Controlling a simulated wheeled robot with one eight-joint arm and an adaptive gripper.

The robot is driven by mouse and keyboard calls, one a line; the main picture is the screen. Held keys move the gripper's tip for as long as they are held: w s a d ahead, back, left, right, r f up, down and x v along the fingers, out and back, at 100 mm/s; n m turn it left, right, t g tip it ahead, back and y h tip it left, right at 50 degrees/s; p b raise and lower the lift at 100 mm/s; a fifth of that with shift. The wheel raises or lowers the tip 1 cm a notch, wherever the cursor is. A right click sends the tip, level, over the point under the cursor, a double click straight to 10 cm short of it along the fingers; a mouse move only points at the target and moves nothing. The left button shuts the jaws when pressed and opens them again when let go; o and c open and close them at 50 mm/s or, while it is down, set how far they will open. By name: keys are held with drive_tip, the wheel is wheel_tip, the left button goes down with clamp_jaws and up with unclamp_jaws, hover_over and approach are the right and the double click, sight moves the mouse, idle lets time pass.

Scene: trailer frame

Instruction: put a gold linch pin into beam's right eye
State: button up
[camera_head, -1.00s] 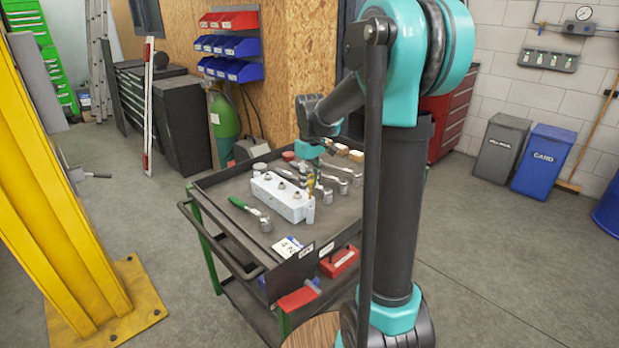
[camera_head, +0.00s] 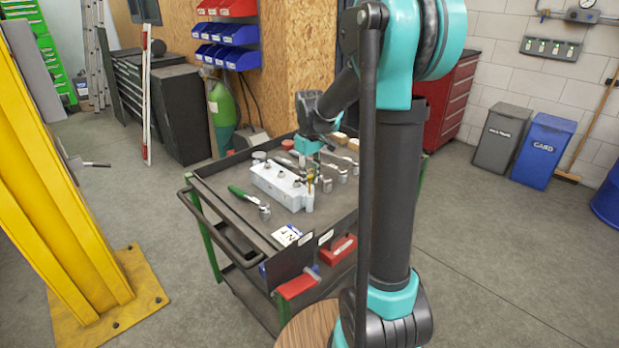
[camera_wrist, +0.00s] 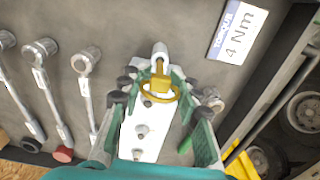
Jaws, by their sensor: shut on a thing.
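A gold linch pin (camera_wrist: 159,88) with a ring is between my gripper's green fingers (camera_wrist: 157,90) in the wrist view, and the fingers are shut on it. It is at the end of a white block (camera_wrist: 146,146) that has several grey studs along its top. I cannot tell whether the pin is clear of the block. In the head view the white block (camera_head: 270,182) sits on the trolley top, with my gripper (camera_head: 312,172) at its right end. The fingers are small and partly hidden there. I cannot make out the beam's right eye in either view.
Several sockets and wrenches (camera_wrist: 86,62) lie beside the block, and a green-handled wrench (camera_head: 243,194) lies nearer the front. The trolley (camera_head: 236,218) has raised edges. A yellow upright (camera_head: 62,170) on a base plate stands at the left. Open floor lies between them.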

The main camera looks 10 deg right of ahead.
sight(309, 192)
drive_tip(key=shift+f, duration=0.1)
drive_tip(key=shift+f, duration=2.25)
drive_tip(key=o, duration=1.2)
drive_tip(key=shift+c, duration=0.2)
wheel_tip(309, 192, up, 12)
